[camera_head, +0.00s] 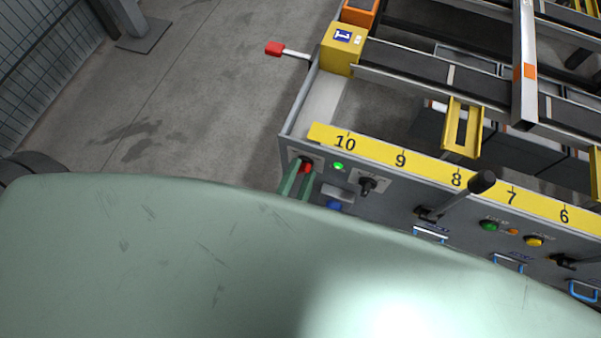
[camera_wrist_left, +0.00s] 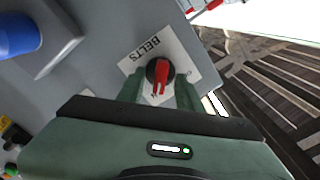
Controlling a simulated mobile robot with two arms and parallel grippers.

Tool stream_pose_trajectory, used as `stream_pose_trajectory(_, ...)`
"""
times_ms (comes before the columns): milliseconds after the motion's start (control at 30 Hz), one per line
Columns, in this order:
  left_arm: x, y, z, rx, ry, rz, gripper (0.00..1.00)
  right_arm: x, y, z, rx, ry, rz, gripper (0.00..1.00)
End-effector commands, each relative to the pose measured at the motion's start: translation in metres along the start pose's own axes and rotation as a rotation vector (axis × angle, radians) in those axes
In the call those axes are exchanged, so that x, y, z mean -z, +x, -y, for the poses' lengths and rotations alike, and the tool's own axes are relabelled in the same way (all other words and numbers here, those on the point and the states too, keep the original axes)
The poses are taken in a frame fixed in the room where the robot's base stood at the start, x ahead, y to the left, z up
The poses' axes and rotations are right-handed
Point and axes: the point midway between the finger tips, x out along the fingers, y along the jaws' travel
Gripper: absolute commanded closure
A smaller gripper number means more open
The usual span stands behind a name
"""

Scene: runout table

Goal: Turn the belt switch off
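The belt switch (camera_head: 306,167) is a red handle on a round dark base at the left end of the grey control panel. In the left wrist view, the switch (camera_wrist_left: 160,75) sits on a white plate (camera_wrist_left: 178,52) lettered BELTS. Its red handle points toward my gripper. My left gripper (camera_head: 297,182) is at the switch, with its green fingers apart. In the left wrist view, the fingers (camera_wrist_left: 159,92) stand on either side of the switch, with gaps beside the handle. Contact cannot be told. My right gripper is not in view.
A lit green lamp (camera_head: 338,166), a black selector (camera_head: 367,186) and a blue button (camera_head: 334,205) are right of the switch. A black-knobbed lever (camera_head: 482,181) sticks up farther right. A yellow numbered strip (camera_head: 400,160) runs above. A red-ended lever (camera_head: 275,48) juts out behind.

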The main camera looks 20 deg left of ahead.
Motion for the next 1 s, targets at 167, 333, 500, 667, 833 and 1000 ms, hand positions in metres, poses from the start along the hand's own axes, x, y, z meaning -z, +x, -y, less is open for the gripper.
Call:
stream_pose_trajectory(167, 0.0, 0.0, 0.0, 0.0, -0.001, 0.0, 0.84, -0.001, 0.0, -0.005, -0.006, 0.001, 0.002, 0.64)
stream_pose_trajectory(333, 0.0, 0.0, 0.0, 0.0, -0.001, 0.0, 1.0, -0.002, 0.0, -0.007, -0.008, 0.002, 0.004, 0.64)
stream_pose_trajectory(500, 0.0, 0.0, 0.0, 0.0, -0.01, 0.0, 1.0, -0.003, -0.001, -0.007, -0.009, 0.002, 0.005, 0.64)
stream_pose_trajectory(667, 0.001, -0.001, 0.001, 0.0, -0.052, 0.0, 1.0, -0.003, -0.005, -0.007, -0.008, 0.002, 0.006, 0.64)
stream_pose_trajectory(833, 0.002, -0.001, 0.002, -0.001, -0.148, 0.0, 1.0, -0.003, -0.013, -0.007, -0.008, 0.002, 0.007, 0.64)
stream_pose_trajectory(1000, 0.002, 0.0, 0.003, -0.001, -0.29, 0.0, 1.0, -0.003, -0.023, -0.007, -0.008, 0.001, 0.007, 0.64)
